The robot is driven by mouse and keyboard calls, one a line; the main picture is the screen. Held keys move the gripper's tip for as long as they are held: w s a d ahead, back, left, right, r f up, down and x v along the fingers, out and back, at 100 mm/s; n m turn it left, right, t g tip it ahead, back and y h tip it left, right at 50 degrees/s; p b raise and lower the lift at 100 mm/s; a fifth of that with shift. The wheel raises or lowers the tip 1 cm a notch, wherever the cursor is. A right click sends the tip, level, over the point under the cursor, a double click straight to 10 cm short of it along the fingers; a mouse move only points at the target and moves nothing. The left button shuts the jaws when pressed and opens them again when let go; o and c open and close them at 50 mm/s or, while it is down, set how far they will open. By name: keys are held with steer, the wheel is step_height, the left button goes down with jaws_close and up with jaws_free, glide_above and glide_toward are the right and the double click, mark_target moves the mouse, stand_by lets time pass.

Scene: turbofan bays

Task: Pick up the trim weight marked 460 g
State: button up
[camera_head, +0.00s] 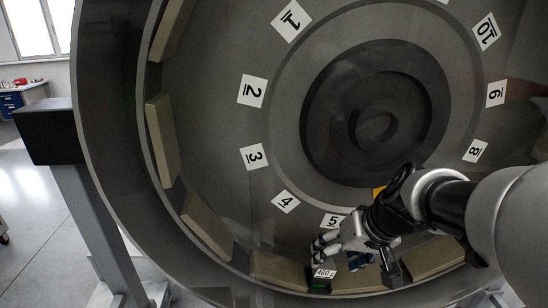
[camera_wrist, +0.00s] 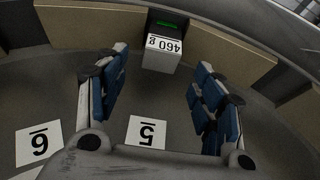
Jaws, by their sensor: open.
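In the head view the weight (camera_head: 320,276) is at the bottom of the ring, close to my gripper (camera_head: 332,246). In the wrist view my gripper (camera_wrist: 160,95) is open, with its blue-padded fingers left and right of the weight's line. The weight lies beyond the fingertips, and nothing is between the fingers.
Tan panels (camera_head: 277,268) line the inside of the ring (camera_head: 112,135). Numbered white tags surround the dark central hub (camera_head: 376,112); tag 5 (camera_wrist: 147,131) lies below the fingers and tag 6 (camera_wrist: 38,143) to the left. A dark clamp-like part (camera_head: 391,268) stands right of the weight.

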mark_target(326, 263)
steer(key=x, duration=0.6)
steer(key=shift+f+b, duration=0.15)
steer(key=shift+b, duration=0.25)
jaws_close()
stand_by(0.4)
